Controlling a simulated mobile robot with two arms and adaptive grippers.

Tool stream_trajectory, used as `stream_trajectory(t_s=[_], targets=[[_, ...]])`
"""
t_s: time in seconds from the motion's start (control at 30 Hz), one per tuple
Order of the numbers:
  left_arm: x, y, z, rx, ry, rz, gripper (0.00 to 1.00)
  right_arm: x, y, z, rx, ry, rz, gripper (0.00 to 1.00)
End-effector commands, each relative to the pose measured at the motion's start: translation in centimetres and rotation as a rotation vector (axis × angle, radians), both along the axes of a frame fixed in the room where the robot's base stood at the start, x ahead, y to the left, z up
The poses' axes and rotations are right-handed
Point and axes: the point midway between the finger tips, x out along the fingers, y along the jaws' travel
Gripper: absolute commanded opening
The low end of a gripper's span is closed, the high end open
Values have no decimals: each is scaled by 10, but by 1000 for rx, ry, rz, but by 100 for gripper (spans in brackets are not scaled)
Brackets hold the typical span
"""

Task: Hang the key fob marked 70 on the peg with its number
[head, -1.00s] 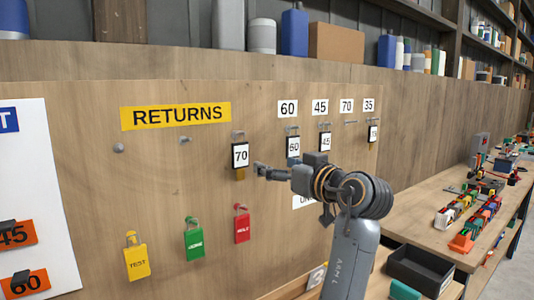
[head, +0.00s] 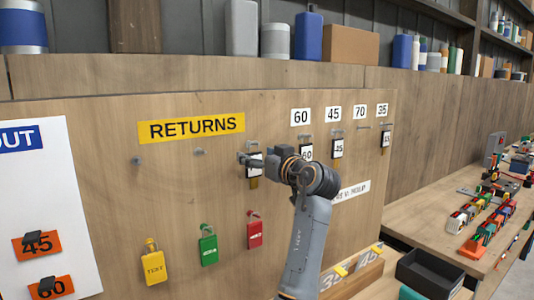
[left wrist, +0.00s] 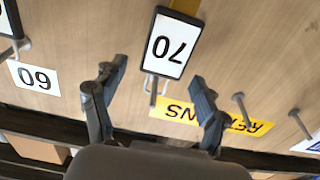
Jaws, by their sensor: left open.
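The white, black-framed fob marked 70 (head: 255,172) hangs on a peg under the yellow RETURNS sign, partly hidden by my left gripper (head: 244,160). In the left wrist view the fob (left wrist: 167,45) appears upside down, with its peg (left wrist: 153,92) below it in the picture. My left gripper (left wrist: 157,76) is open there, its fingers on either side of the fob's peg end; I see no contact. The 70 label (head: 359,112) is at the upper right, above a bare peg (head: 362,127). My right gripper is not in view.
Fobs hang below the 60 label (head: 300,117), 45 label (head: 333,114) and 35 label (head: 382,110), flanking the bare peg. Yellow (head: 153,265), green (head: 208,248) and red (head: 254,232) padlocks hang lower. Bare pegs (head: 198,152) project left of my gripper.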

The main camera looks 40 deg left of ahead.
Motion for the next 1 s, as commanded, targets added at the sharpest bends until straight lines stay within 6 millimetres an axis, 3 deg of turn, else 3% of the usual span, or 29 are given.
stream_trajectory(t_s=[0.37,0.67,0.7,0.73,0.9,1.0], targets=[[2,7,-1,0,1,0,74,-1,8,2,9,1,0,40],[2,7,0,0,1,0,16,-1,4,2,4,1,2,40],[2,7,0,0,0,0,16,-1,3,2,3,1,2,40],[2,7,0,0,0,0,42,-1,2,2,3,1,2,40],[2,6,0,0,0,0,8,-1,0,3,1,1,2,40],[2,6,0,1,0,0,8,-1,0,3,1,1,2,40]])
